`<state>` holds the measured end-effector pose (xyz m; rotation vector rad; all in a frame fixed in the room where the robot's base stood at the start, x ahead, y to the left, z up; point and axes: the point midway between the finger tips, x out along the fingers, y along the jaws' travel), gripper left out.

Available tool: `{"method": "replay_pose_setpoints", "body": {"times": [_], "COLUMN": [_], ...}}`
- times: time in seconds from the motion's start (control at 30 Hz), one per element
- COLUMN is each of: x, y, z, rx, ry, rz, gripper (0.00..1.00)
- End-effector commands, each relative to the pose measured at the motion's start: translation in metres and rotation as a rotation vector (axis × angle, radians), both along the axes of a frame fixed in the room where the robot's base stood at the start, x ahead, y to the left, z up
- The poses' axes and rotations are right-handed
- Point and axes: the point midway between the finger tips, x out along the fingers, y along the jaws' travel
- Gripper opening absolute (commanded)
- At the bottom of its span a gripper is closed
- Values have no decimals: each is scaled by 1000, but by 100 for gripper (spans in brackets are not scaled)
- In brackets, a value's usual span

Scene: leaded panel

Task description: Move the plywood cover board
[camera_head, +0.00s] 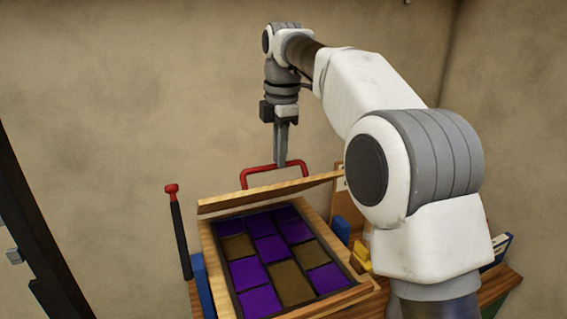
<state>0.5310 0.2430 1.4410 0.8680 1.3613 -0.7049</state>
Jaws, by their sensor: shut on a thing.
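The plywood cover board (255,194) shows nearly edge-on as a pale wooden strip across the far end of the leaded panel (270,255). It looks raised or tilted, with its right end higher in the picture. A red handle (258,169) stands up behind its near edge. My gripper (282,163) points down from above and is shut on the handle's top bar. The panel has purple and brown panes between dark leads and lies in a wooden frame (210,250). Most of the board's face is hidden, so I cannot tell whether it touches the frame.
A red-headed, black-handled tool (179,230) stands left of the frame, near a blue block (200,285). Yellow (360,257) and blue (342,230) items sit at the right, partly behind my arm. Walls close in behind. A dark upright (30,220) is at far left.

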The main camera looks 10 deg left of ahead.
Motion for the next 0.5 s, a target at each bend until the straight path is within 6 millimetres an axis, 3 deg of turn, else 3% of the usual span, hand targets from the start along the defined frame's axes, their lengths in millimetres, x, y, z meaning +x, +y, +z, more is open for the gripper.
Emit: {"method": "replay_pose_setpoints", "body": {"times": [0.03,0.5], "x": [7,16], "y": [6,12], "z": [-7,1], "rx": [6,2], "ry": [-2,3], "rz": [3,4], "gripper": [0,0]}}
